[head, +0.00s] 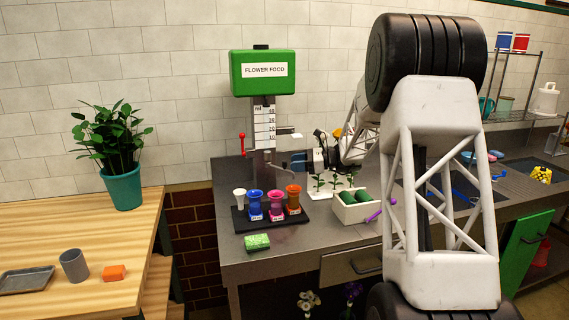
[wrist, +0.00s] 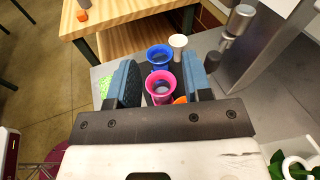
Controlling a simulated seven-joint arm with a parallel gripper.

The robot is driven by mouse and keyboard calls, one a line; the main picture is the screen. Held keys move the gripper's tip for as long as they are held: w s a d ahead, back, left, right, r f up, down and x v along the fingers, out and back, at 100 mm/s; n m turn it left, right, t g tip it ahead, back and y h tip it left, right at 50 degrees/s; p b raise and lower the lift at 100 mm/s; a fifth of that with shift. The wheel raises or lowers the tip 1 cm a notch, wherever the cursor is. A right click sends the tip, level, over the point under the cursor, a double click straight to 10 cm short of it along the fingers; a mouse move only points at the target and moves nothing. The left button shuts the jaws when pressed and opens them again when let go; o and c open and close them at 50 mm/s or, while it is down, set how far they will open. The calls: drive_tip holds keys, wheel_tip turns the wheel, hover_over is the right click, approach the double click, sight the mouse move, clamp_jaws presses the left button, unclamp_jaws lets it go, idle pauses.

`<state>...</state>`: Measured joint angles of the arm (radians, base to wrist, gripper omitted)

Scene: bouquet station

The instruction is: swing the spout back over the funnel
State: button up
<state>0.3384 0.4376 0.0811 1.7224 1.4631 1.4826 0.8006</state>
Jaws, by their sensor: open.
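The flower food dispenser has a green tank (head: 263,72) on a grey metal column (head: 262,130), with a white scale and a red lever (head: 242,143). A short metal arm at the column, perhaps the spout (wrist: 240,20), shows at the upper right of the wrist view; I cannot tell for sure. A small white flared cup, perhaps the funnel (head: 240,196), stands at the left end of the dark tray; it also shows in the wrist view (wrist: 178,43). My gripper (head: 292,163) is open and empty, right of the column and above the cups (wrist: 160,82).
Blue (head: 255,203), pink (head: 277,204) and orange (head: 293,198) flared cups stand on the dark tray (head: 262,222). A wooden table (head: 100,240) is at left.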

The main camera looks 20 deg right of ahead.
sight(285, 162)
drive_tip(key=w+d+f+m+t+y, duration=0.1)
drive_tip(key=w+d+f+m, duration=0.1)
drive_tip(key=w+d, duration=0.2)
drive_tip(key=shift+w+d+f+t, duration=0.3)
drive_tip(key=shift+w+f+t, duration=0.05)
drive_tip(key=shift+w+t, duration=0.05)
drive_tip(key=shift+a, duration=0.15)
drive_tip(key=shift+x, duration=3.75)
clamp_jaws()
